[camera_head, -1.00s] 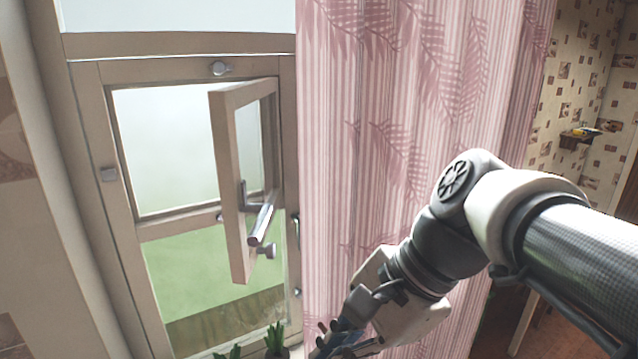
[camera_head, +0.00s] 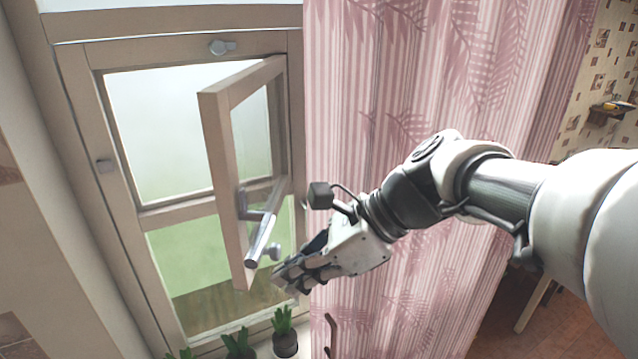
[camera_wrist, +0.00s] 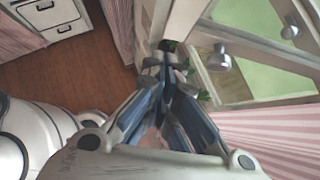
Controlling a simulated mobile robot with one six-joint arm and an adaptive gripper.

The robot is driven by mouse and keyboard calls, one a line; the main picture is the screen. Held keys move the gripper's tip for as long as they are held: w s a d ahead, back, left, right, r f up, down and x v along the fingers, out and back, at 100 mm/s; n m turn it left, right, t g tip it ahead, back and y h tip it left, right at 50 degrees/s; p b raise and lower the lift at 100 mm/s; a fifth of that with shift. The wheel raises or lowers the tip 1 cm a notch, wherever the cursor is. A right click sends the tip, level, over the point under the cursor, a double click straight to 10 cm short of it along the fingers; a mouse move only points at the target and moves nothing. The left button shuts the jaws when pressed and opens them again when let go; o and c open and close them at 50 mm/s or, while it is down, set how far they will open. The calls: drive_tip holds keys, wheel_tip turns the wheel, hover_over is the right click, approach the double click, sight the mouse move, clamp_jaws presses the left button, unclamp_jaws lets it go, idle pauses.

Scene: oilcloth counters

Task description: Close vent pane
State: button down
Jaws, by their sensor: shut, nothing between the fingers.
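The vent pane (camera_head: 222,165) is a small beige-framed glazed sash in the upper part of the window. In the head view it stands open, swung into the room from its right side. In the wrist view my gripper (camera_wrist: 172,52) points toward the window, with a metal knob (camera_wrist: 218,60) just right of the fingertips.
A pink striped curtain (camera_head: 390,60) hangs right of the window, behind my arm. Potted green plants (camera_head: 284,338) stand on the sill below the pane. The fixed window frame (camera_head: 75,110) has metal catches at its top and left. White drawers (camera_wrist: 50,15) show in the wrist view.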

drive_tip(key=a, duration=0.3)
drive_tip(key=shift+w+a+r, duration=0.1)
drive_tip(key=shift+r, duration=0.05)
drive_tip(key=shift+a, duration=0.1)
